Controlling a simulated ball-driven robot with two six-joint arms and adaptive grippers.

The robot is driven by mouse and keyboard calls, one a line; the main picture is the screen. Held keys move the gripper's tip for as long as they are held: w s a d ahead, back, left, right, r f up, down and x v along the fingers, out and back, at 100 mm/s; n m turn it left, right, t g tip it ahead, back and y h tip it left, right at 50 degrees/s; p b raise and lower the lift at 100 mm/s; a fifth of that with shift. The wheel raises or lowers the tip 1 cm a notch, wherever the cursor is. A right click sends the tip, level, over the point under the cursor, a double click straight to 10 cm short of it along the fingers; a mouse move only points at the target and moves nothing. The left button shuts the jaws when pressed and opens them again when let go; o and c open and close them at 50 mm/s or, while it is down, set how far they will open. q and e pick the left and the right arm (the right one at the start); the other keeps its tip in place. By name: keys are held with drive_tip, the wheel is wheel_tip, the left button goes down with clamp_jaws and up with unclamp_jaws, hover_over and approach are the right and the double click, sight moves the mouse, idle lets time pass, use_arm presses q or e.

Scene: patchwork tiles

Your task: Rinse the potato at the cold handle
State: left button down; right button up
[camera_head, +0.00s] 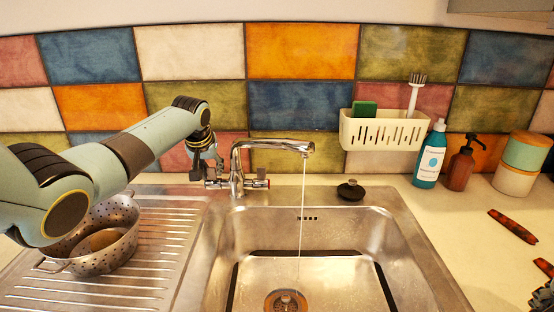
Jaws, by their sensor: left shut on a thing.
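The chrome tap (237,165) stands behind the sink, and a thin stream of water (302,220) falls from its spout into the basin. My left gripper (207,178) is at the tap's left handle, shut on it and hiding most of it. The tap's right handle (260,184) is free and shows a reddish mark. A metal colander (122,217) stands on the drainboard, partly behind my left arm. A brown rounded shape (101,242) lies in it; it may be the potato. A dark jointed part at the lower right edge looks like my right gripper (543,297), mostly cut off.
The steel sink (365,240) is empty apart from the water. A black plug (350,190) lies behind its rim. A cream caddy (383,130), a teal bottle (430,155), a brown pump bottle (460,165) and a canister (521,163) are at right. Red-black items (512,226) lie on the counter.

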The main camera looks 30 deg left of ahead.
use_arm(q)
drive_tip(key=shift+s+d+r+t+p, duration=0.2)
drive_tip(key=shift+s+t+p, duration=0.15)
drive_tip(key=shift+p, duration=0.2)
use_arm(e)
wheel_tip(320, 180, up, 2)
drive_tip(key=shift+r, duration=0.15)
use_arm(q)
drive_tip(key=shift+f+t+y+p, duration=0.25)
drive_tip(key=shift+t+y+p, duration=0.1)
drive_tip(key=shift+t+y, duration=0.25)
use_arm(e)
drive_tip(key=shift+r, duration=0.35)
use_arm(q)
drive_tip(key=c, duration=1.1)
unclamp_jaws()
drive_tip(key=shift+s, duration=0.15)
drive_tip(key=v, duration=1.2)
